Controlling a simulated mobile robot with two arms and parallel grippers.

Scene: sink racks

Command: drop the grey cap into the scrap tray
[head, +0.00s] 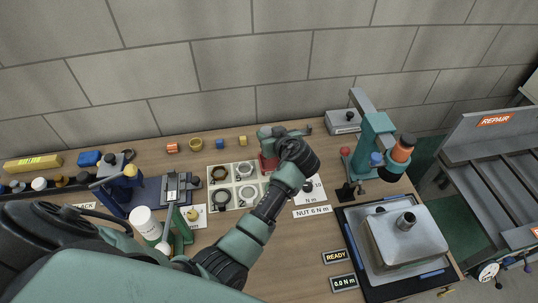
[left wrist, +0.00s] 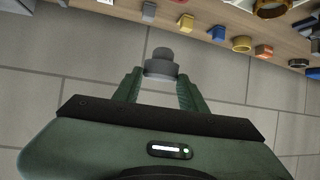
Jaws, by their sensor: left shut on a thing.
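The grey cap (left wrist: 161,66) is a small stepped cylinder in the left wrist view. My left gripper (left wrist: 160,80) is shut on it, with a dark green finger on each side. The blank block wall fills most of the view behind it. In the head view, my left arm reaches across the middle of the bench, and its dark wrist hides most of the gripper and the cap. I cannot tell which container is the scrap tray. My right gripper is not in view.
A white compartment tray (head: 222,195) with rings lies left of my wrist. At the right stand a teal press (head: 372,133) and a metal housing (head: 400,247) on a dark-edged mat. A grey rack marked REPAIR (head: 497,120) stands beyond. Small coloured parts line the back edge.

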